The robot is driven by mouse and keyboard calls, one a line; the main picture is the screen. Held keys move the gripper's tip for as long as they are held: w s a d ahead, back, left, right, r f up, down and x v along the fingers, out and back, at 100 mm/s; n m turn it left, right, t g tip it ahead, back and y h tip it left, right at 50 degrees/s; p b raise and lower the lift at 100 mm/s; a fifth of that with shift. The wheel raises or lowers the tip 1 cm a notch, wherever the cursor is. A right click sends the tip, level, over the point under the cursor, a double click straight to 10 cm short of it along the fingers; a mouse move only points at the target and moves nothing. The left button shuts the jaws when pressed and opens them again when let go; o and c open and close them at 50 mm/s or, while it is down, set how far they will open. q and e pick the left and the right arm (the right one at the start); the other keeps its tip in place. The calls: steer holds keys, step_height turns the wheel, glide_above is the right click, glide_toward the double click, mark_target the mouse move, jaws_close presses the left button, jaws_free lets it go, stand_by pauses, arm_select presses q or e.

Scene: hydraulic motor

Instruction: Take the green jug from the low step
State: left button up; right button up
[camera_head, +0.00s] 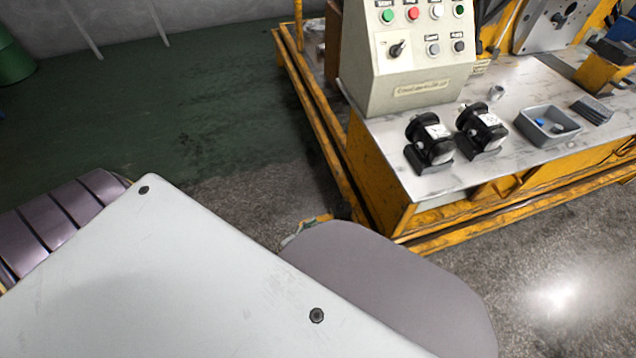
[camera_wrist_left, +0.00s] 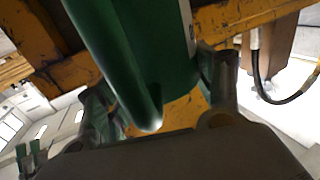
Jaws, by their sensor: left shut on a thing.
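The green jug (camera_wrist_left: 160,35) fills the upper middle of the left wrist view, close to the camera. Its thick green handle runs down towards my left gripper (camera_wrist_left: 160,98). The gripper's fingers stand on either side of the green part, and it is shut on the jug. The contact itself is partly hidden by the handle and the gripper body. In the head view my own arm covers most of the gripper and I cannot make out the jug. I cannot tell whether the jug touches the step. My right gripper is in neither view.
A yellow-framed bench (camera_head: 384,185) holds a control box (camera_head: 410,75), two black motors (camera_head: 430,140) (camera_head: 482,130) and a grey tray (camera_head: 525,122). In the wrist view, yellow beams (camera_wrist_left: 250,15) and a black hose (camera_wrist_left: 262,85) are close by. The green floor (camera_head: 200,110) at left is clear.

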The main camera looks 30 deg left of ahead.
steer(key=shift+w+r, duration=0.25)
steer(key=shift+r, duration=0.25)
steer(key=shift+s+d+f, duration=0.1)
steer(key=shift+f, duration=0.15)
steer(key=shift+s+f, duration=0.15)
